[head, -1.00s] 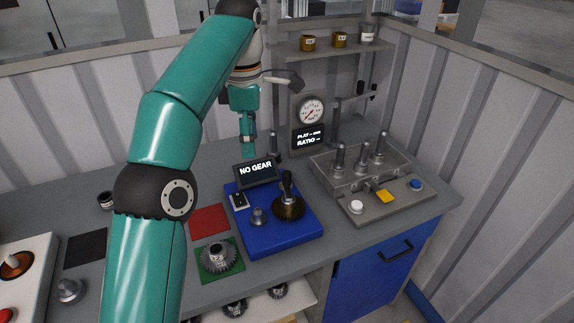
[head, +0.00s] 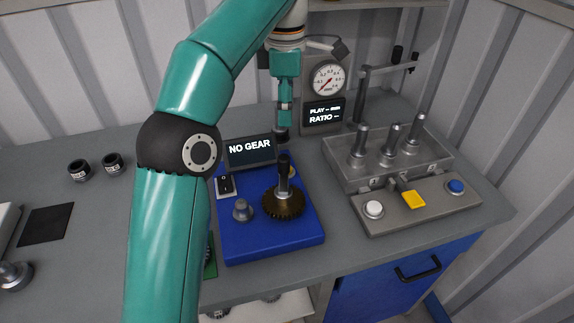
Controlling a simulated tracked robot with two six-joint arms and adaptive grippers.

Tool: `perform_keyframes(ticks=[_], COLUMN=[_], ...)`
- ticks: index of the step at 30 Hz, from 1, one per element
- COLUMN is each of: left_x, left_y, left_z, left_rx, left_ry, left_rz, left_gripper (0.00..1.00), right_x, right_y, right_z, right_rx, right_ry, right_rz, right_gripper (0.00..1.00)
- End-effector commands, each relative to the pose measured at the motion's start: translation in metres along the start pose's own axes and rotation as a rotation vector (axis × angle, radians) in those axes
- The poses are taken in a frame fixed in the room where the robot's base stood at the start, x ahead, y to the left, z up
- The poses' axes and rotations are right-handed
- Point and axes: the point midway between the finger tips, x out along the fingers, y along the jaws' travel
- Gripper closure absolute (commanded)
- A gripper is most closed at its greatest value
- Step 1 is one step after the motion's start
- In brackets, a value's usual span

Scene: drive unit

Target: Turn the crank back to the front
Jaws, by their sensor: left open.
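The blue drive unit (head: 262,240) stands on the bench, with a bronze gear (head: 284,204) on its top. A dark upright piece with a grey lower part, seemingly part of the crank (head: 284,168), rises above the gear. I cannot clearly make out which way the crank arm points. My left gripper (head: 284,124) hangs pointing down behind the unit, just above and behind this dark piece in the picture. It is open and seen nearly edge-on, and I see nothing held in it. Contact with the crank cannot be told. My right gripper is not in view.
A display (head: 250,151) reading NO GEAR stands at the unit's back edge. A grey knob (head: 243,211) and a switch (head: 225,185) sit beside the gear. A dial gauge (head: 328,79) stands behind. A grey fixture (head: 390,170) with several posts and buttons stands to the right.

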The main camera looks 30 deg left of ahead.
Motion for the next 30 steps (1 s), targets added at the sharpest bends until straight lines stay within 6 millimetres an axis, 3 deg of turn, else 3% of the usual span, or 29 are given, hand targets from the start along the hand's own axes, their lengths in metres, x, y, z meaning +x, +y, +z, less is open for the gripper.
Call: perform_keyframes(ticks=[6,18,24,30], left_x=[0.049,0.127,0.146,0.15], left_y=[-0.001,-0.001,0.0,0.0], left_z=[-0.002,-0.002,-0.001,0.0], left_rx=[-0.002,-0.002,-0.002,-0.001], left_ry=[0.001,0.0,0.0,-0.001], left_rz=[-0.003,-0.003,-0.001,0.0], left_gripper=[0.45,0.45,0.45,0.45], right_x=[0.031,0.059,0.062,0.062], right_y=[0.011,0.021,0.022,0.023], right_z=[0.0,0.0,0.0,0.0], right_rx=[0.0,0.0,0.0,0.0], right_ry=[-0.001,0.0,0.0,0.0], right_rz=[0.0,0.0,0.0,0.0], right_gripper=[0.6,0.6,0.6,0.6])
